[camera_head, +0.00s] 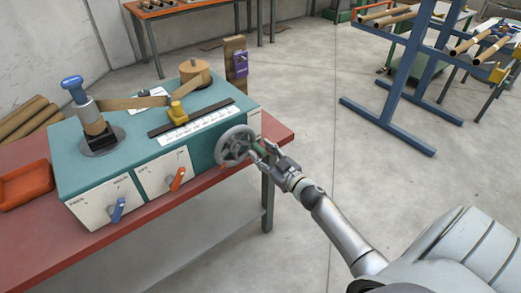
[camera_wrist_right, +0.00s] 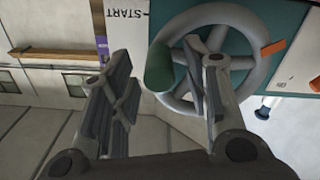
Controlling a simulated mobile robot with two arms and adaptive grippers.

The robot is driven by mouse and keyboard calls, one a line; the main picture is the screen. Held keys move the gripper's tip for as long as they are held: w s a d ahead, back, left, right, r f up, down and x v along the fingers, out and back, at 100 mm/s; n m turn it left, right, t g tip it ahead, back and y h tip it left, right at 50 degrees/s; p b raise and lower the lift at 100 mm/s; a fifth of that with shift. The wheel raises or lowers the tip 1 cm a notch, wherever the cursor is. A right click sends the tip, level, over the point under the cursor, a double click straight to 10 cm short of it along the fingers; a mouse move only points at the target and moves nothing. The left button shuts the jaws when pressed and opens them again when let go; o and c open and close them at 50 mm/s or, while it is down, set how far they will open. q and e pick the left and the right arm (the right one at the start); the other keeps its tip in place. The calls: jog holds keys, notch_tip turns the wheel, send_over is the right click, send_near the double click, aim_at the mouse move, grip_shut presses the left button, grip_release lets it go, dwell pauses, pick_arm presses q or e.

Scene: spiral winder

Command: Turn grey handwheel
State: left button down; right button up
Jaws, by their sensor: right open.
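The grey handwheel (camera_head: 237,146) is on the right end of the front of the teal winder. In the right wrist view the wheel (camera_wrist_right: 256,36) shows its spokes and a dark green handle (camera_wrist_right: 160,67) standing out from its rim. My right gripper (camera_head: 264,149) is at the wheel's right side, by the handle. In the wrist view my right gripper (camera_wrist_right: 160,75) is open, with the green handle between its fingers in the picture. I cannot tell whether a finger touches it. My left gripper is not in view.
The winder (camera_head: 80,172) stands on a red table (camera_head: 40,254). A blue lever (camera_head: 118,210) and an orange lever (camera_head: 178,179) stick out from its front. An orange tray (camera_head: 25,187) lies at the left. A blue rack (camera_head: 392,93) stands behind on open floor.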

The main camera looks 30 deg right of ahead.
jog(key=shift+w+a, duration=0.1)
jog(key=shift+w, duration=0.7)
grip_shut()
